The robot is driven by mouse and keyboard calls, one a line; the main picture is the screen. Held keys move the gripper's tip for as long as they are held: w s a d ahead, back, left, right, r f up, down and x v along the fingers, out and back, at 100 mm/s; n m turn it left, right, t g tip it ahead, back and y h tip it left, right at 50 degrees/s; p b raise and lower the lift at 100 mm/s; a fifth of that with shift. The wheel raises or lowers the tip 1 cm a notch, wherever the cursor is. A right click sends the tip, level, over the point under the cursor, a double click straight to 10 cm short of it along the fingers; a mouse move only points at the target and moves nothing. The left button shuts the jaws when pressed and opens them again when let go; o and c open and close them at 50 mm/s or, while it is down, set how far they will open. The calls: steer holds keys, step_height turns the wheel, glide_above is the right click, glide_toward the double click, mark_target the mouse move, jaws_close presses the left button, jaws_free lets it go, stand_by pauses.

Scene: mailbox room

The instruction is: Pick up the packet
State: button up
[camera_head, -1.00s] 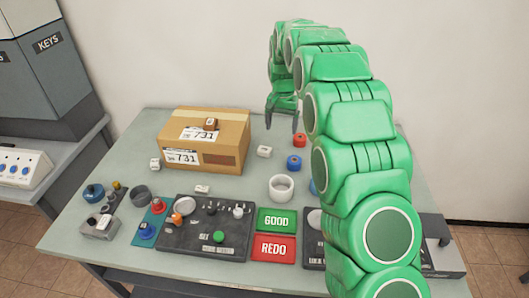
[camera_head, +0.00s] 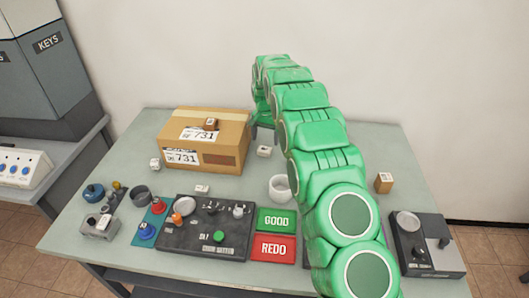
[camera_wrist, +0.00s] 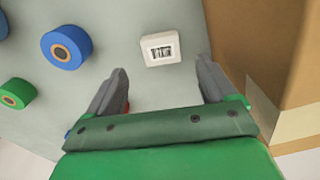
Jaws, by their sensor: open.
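A small white packet (camera_head: 263,151) with a dark printed label lies on the table just right of the cardboard box. In the wrist view the packet (camera_wrist: 160,48) shows between and just beyond my fingertips, apart from both. My gripper (camera_wrist: 162,70) is open and empty. In the head view my gripper is partly hidden by my green arm, above the table behind the packet.
The cardboard box (camera_head: 204,142) marked 731 stands close beside the packet, with a small brown block (camera_head: 210,124) on top. In the wrist view, blue (camera_wrist: 67,47) and green (camera_wrist: 16,93) rolls lie left. A white ring (camera_head: 279,188) stands nearer the front.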

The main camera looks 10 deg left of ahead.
mark_target(265, 149)
steer(key=shift+s+a+f, duration=0.15)
steer(key=shift+f, duration=2.55)
steer(key=c, duration=1.1)
